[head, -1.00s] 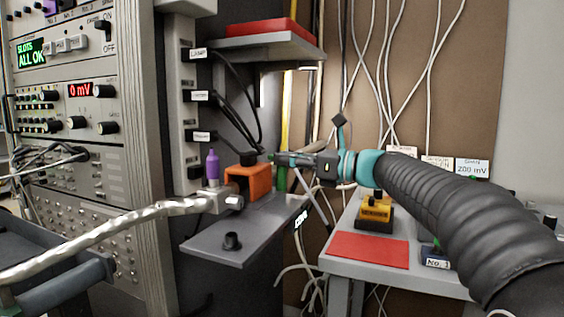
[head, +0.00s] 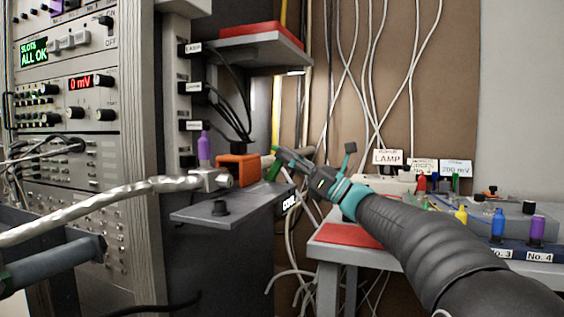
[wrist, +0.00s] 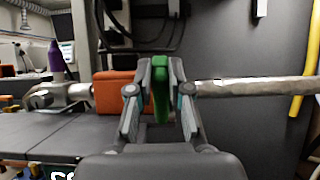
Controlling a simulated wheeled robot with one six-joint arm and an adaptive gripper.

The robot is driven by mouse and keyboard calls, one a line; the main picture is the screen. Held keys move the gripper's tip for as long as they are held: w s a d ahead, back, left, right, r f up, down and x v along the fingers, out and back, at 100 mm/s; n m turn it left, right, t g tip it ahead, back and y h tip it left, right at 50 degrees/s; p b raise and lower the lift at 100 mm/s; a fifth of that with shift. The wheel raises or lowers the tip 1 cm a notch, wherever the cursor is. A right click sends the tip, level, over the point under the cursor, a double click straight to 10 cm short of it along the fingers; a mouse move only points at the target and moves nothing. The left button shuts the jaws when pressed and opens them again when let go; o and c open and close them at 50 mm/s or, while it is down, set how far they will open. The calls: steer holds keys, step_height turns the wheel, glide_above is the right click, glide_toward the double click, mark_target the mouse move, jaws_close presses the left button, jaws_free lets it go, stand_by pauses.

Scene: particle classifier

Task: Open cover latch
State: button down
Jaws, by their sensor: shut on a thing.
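A green piece (head: 273,168) stands at the right end of the grey shelf, beside an orange bracket (head: 237,170). I cannot tell for sure whether it is the cover latch. My gripper (head: 279,155) is at this green piece. In the wrist view, my gripper (wrist: 161,70) is shut on the green piece (wrist: 161,92), with one finger on each side. The orange bracket (wrist: 114,90) shows just left of the fingers. A small label (head: 289,203), apparently reading "COVER", sits on the shelf's edge.
A silver pipe (head: 100,208) runs left. An instrument rack (head: 75,120) stands left. At right, a table (head: 325,252) holds coloured pegs. Cables hang behind.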

stand_by(0.3)
steer(key=c, duration=1.1)
jaws_free()
step_height(320, 180, up, 10)
